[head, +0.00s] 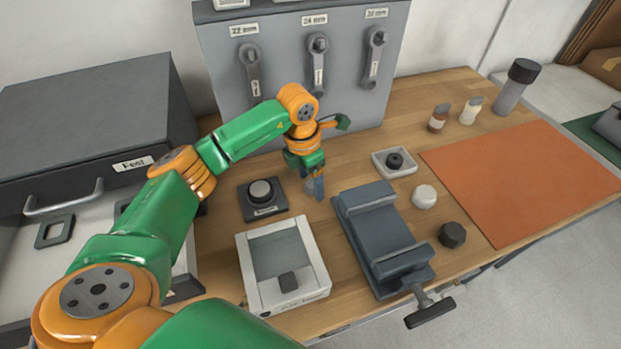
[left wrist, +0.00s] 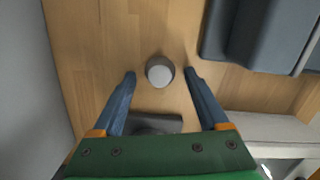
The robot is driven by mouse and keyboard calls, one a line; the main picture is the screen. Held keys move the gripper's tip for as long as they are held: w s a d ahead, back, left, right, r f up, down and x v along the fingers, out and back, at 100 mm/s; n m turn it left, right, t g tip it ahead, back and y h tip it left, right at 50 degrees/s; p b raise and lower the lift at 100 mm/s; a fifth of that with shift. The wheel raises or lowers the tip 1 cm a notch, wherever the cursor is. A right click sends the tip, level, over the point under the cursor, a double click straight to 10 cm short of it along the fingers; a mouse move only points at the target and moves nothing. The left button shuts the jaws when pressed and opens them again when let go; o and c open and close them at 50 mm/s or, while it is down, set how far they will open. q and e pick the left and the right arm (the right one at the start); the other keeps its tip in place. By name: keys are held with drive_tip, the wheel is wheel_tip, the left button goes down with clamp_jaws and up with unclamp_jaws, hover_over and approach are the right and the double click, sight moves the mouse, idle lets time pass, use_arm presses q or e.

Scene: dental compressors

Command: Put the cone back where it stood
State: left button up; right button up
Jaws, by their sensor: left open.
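A small round piece with a pale top and darker side, which I take to be the cone (left wrist: 160,71), stands on the wooden table between my left fingers in the left wrist view. Its full shape cannot be told from above. In the head view it is mostly hidden behind the fingers. My left gripper (left wrist: 158,76) is open, pointing down, with one finger on each side of the piece and a gap to both. In the head view the left gripper (head: 317,188) is between the black base with a round knob (head: 262,193) and the grey vice (head: 372,240). My right gripper is not in view.
A white-framed box (head: 251,275) stands in front. A tool panel (head: 345,95) is behind, a dark drawer cabinet (head: 90,115) at left. Right of the vice are a small tray (head: 377,163), a white knob (head: 423,196) and a dark knob (head: 452,235). The orange mat (head: 525,180) is bare.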

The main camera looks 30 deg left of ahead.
sight(305, 190)
use_arm(q)
wheel_tip(305, 190, up, 12)
drive_tip(key=s, duration=0.1)
drive_tip(key=shift+a+b, duration=0.35)
drive_tip(key=shift+b, duration=0.05)
drive_tip(key=shift+s, duration=0.1)
